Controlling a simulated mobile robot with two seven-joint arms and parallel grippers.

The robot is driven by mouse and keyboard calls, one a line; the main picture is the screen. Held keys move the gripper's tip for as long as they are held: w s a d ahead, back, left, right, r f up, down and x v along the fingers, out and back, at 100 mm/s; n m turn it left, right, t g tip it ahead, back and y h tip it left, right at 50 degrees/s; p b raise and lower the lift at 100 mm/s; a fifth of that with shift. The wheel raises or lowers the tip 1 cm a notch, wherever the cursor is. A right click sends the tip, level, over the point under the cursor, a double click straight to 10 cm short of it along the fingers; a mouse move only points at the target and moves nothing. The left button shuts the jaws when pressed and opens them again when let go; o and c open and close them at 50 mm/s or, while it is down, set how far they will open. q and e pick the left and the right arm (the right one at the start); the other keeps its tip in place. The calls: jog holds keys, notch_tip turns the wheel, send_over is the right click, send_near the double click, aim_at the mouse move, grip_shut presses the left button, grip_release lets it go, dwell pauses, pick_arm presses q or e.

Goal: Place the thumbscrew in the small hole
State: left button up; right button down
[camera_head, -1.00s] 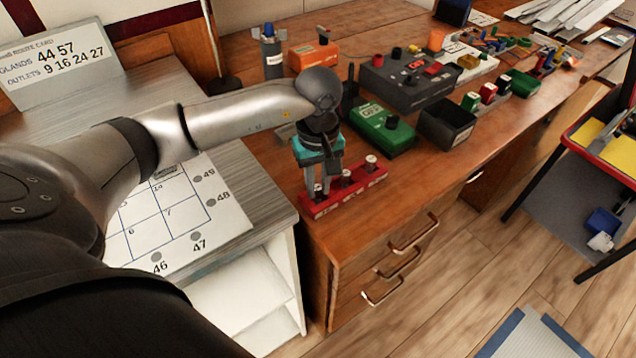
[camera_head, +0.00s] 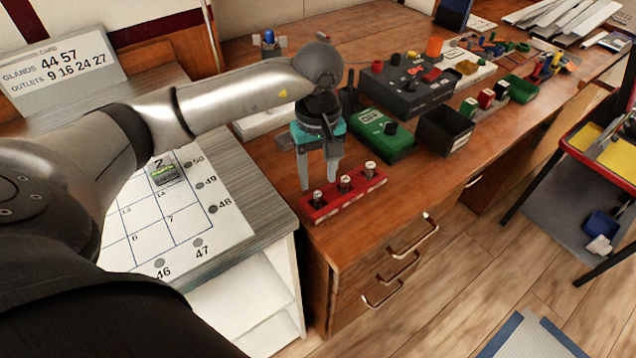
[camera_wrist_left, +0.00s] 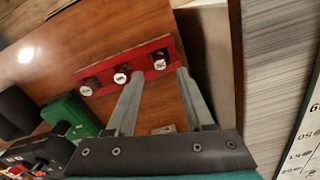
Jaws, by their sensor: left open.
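A red block (camera_head: 332,202) lies near the front edge of the wooden desk. Three small dark pieces with silver tops stand upright in it: a left one (camera_head: 319,200), a middle one (camera_head: 345,183) and a right one (camera_head: 370,169). I cannot tell which is the thumbscrew. The block also shows in the left wrist view (camera_wrist_left: 140,57). My left gripper (camera_head: 319,187) points down just behind the block, fingers apart and empty. In the wrist view its fingertips (camera_wrist_left: 160,76) reach the block's near edge. I cannot make out the small hole. My right gripper is not seen.
A white numbered board (camera_head: 192,223) lies on the grey cabinet to the left, with a route card (camera_head: 62,70) behind. A green box (camera_head: 382,136), a black bin (camera_head: 444,132) and a dark control box (camera_head: 408,86) stand behind and right of the block.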

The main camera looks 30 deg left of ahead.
aim_at(318, 194)
pick_arm(q)
notch_tip(318, 194, up, 7)
jog(key=p, duration=0.1)
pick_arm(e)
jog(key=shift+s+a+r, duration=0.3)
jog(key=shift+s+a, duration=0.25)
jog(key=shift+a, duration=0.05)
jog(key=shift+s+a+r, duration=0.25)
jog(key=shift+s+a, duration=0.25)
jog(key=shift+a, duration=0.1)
